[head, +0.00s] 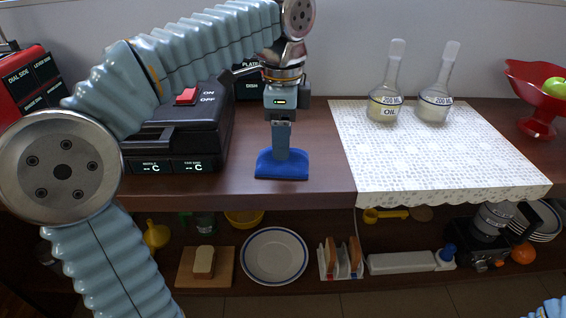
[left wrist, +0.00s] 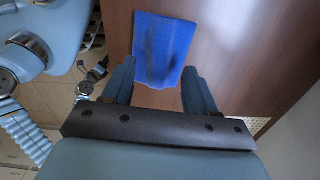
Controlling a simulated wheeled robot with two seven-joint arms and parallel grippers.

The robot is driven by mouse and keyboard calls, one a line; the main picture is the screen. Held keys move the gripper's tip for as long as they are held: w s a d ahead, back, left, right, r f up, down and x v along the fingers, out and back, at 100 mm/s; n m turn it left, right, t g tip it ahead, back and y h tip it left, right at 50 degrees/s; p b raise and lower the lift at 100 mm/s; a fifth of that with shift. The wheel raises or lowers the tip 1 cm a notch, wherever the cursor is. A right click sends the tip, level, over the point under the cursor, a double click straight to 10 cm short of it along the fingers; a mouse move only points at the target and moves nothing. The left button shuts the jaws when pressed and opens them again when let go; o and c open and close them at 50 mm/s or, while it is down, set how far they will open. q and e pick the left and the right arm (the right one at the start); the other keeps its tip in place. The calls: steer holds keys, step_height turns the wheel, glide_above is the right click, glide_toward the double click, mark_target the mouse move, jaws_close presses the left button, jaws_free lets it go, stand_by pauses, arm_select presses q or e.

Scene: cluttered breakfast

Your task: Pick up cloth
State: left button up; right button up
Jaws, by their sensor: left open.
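The blue cloth (head: 267,168) lies on the brown wooden counter, near its front edge, in the head view. In the left wrist view the cloth (left wrist: 163,40) is a textured, slightly creased blue piece beyond my fingertips. My left gripper (head: 282,148) points down right over the cloth and hides part of it in the head view. In the left wrist view the left gripper (left wrist: 159,75) has its two fingers apart, with the cloth's near end between them. I cannot tell whether the fingers touch it. My right gripper is not in view.
A black appliance (head: 180,140) with a red switch stands left of the cloth. A white lace mat (head: 440,165) with two glass bottles lies to the right, and a red bowl (head: 538,95) stands at far right. A lower shelf holds a plate (head: 274,257), bread and a toast rack.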

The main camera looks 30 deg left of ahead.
arm_select(q)
step_height(320, 180, down, 3)
steer(key=shift+d+f, duration=0.1)
steer(key=c, duration=1)
steer(key=shift+c, duration=0.2)
steer(key=shift+r, duration=0.2)
steer(key=shift+r, duration=0.25)
step_height(320, 180, up, 3)
steer(key=shift+f+p, duration=0.15)
steer(key=shift+p, duration=0.2)
steer(key=s+d+r, duration=0.1)
steer(key=s+r, duration=0.3)
steer(key=s, duration=0.3)
steer(key=s+d+r+p, duration=0.1)
steer(key=s+r, duration=0.4)
steer(key=s, duration=0.1)
steer(key=shift+s+d+r, duration=0.3)
steer(key=shift+s, duration=0.1)
